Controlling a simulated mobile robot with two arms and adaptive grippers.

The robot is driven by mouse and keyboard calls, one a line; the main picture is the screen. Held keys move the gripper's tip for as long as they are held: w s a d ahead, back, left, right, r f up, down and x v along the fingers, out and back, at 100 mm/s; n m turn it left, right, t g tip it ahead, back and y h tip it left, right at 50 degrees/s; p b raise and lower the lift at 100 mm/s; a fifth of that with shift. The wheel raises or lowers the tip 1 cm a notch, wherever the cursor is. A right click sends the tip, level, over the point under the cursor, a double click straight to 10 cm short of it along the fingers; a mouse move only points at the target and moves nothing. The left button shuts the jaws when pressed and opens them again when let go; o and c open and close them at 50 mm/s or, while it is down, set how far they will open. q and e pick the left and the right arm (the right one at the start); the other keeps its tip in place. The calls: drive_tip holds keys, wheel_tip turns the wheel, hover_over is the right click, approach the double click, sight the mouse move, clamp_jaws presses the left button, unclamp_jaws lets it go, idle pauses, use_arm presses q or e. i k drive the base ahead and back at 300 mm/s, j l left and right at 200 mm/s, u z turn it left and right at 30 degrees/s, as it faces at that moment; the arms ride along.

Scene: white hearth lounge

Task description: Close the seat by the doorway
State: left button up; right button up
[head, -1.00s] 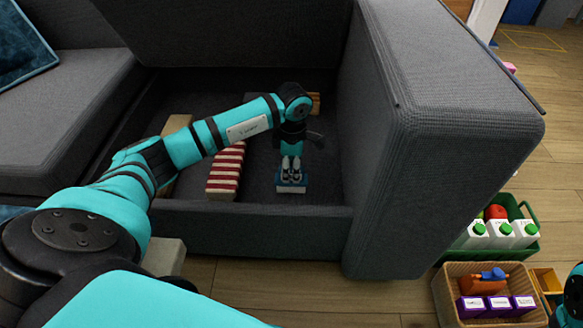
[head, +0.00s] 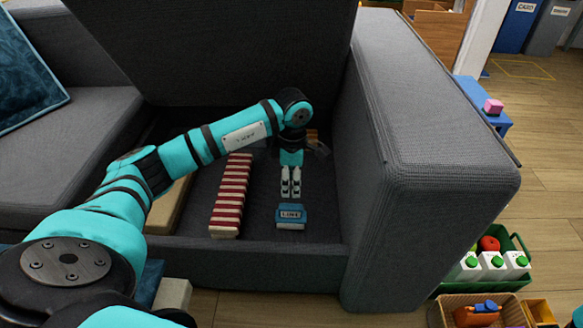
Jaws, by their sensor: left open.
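The grey sofa's seat (head: 230,45) is raised, and the storage well (head: 255,250) under it is open. My left gripper (head: 291,196) is inside the well, pointing down, with its fingers apart and empty. A blue box with a white label (head: 291,216) lies on the well floor just in front of the fingertips, apart from them. A red-and-white striped item (head: 231,195) lies to its left, and a tan item (head: 170,205) lies further left, partly behind my arm. My right gripper is not in view.
The sofa's thick right armrest (head: 430,140) stands beside the well. Wooden floor (head: 545,160) is clear beyond.

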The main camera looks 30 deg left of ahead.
sight(191, 53)
drive_tip(key=u, duration=1.55)
